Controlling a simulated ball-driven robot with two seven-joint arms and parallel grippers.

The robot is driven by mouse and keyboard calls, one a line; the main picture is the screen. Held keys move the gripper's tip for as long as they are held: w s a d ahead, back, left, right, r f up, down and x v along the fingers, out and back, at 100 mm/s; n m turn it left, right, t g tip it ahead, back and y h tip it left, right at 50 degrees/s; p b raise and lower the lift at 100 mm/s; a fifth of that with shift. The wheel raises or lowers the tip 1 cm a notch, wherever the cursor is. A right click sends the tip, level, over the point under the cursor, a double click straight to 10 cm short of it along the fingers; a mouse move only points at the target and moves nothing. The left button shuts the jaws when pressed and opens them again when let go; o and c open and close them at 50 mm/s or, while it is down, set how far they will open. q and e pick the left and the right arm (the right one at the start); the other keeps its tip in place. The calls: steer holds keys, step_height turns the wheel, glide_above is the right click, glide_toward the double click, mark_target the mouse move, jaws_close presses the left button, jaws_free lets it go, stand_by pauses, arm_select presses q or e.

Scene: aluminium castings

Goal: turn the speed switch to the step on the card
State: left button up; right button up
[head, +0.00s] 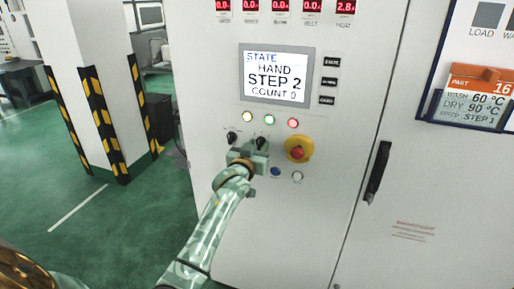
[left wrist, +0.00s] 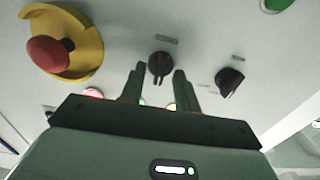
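The display (head: 275,76) on the white cabinet reads STATE, HAND, STEP 2, COUNT 0. The orange-topped card (head: 479,94) at the right reads part 16, wash 60 °C, dry 90 °C and step 1. Two black rotary switches sit below the lamps: a left one (head: 231,136) and a right one (head: 261,143). Their labels are too small to read. My left gripper (head: 256,150) is at the right switch. In the left wrist view, its open fingers (left wrist: 159,80) stand either side of that switch (left wrist: 160,66), with gaps showing. The other switch (left wrist: 229,82) is beside them. My right gripper is out of view.
A red emergency stop (head: 297,152) on a yellow ring sits close right of the gripper. Yellow, green and red lamps (head: 269,119) are above, blue (head: 275,171) and white (head: 297,176) buttons below. A black door handle (head: 378,172) is further right.

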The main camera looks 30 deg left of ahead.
arm_select(q)
jaws_close()
steer(key=n+p, duration=0.4)
steer(key=p, duration=0.1)
steer(key=shift+r, duration=0.2)
steer(key=n+p, duration=0.2)
steer(key=shift+a+n, duration=0.1)
steer(key=shift+n, duration=0.2)
steer(key=shift+f+n+p, duration=0.2)
steer(key=shift+n+p, duration=0.7)
steer(key=shift+n, duration=0.2)
jaws_free()
steer(key=shift+f, duration=0.1)
